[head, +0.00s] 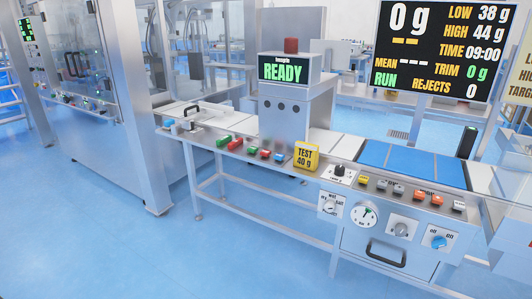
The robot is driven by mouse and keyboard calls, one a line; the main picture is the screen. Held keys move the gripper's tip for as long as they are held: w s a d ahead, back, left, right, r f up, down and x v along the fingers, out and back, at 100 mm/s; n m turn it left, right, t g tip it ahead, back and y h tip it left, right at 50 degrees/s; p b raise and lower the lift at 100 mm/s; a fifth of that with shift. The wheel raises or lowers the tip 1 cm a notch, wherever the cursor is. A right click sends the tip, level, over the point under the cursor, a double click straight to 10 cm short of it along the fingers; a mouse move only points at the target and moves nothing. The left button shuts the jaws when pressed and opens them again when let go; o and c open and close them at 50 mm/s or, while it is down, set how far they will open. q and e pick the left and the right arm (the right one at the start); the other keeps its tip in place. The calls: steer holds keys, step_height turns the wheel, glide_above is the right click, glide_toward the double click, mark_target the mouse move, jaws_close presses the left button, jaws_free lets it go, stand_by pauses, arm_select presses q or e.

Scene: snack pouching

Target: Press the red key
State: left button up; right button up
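Several red items show in the head view. On the left part of the bench front, a red button (235,144) sits beside a green button (222,141). A second red button (265,154) sits to the right of another green button (253,149). The frame does not tell which one the task names. Neither of my grippers is in view, and nothing touches the buttons or keys.
A display box reading READY (283,69) carries a red lamp (291,45). A yellow TEST 40 g block (306,157) stands at the bench edge. A blue belt (412,162) lies behind the right keys. A large screen (433,48) reads 0 g. The blue floor (200,255) in front is clear.

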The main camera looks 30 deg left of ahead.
arm_select(q)
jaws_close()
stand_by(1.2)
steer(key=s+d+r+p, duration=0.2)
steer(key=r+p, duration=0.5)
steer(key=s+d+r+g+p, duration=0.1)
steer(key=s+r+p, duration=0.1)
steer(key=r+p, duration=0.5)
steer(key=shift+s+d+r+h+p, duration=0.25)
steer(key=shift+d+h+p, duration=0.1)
steer(key=shift+p, duration=0.1)
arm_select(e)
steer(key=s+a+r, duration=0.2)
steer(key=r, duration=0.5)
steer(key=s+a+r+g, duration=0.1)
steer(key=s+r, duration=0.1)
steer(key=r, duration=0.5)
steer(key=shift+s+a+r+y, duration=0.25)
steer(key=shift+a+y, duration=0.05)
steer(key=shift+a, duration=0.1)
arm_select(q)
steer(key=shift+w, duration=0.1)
